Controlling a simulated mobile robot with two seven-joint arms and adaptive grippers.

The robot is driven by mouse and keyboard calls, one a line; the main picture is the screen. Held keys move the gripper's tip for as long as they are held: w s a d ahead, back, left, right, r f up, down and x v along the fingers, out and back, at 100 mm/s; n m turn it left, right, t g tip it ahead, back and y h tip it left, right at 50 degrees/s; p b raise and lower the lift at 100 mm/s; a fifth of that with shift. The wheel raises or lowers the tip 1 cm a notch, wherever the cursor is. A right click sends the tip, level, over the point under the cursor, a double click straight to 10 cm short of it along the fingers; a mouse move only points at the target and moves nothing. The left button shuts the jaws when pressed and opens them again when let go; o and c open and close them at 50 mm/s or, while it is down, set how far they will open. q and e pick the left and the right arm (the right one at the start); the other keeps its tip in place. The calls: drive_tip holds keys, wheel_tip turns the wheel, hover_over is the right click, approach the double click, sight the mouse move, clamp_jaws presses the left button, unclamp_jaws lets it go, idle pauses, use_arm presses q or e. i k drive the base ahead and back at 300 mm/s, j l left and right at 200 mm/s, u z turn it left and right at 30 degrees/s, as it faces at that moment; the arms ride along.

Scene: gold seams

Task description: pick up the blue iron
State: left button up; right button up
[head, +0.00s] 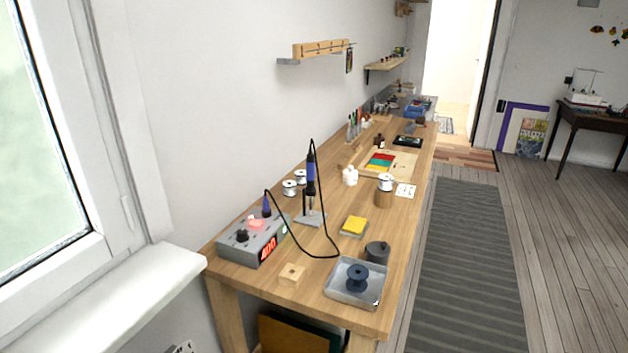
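The blue iron (311,172) is a soldering iron with a blue grip and black ends. It stands upright in a stand with a grey base (310,217) on the wooden workbench (330,250). A black cable loops from its top and runs down to the grey soldering station (253,240), which has a red lit display reading 400. Neither of my grippers shows in the head view.
Near the iron are a yellow sponge (354,226), a dark round pot (377,252), a metal tray (354,283) with a dark blue spool, a small wooden block (291,274) and white spools (290,188). A striped rug (470,270) lies on the open floor right of the bench.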

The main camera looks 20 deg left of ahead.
sight(310, 158)
drive_tip(key=i+l+u, duration=0.1)
drive_tip(key=u, duration=0.3)
drive_tip(key=i+l+u, duration=0.1)
drive_tip(key=u, duration=0.3)
drive_tip(key=l+u, duration=0.35)
drive_tip(key=i+l+u, duration=0.15)
drive_tip(key=l+u, duration=0.25)
drive_tip(key=l, duration=1.05)
drive_tip(key=k+l+u, duration=0.1)
drive_tip(key=l+u, duration=0.35)
drive_tip(key=l, duration=1)
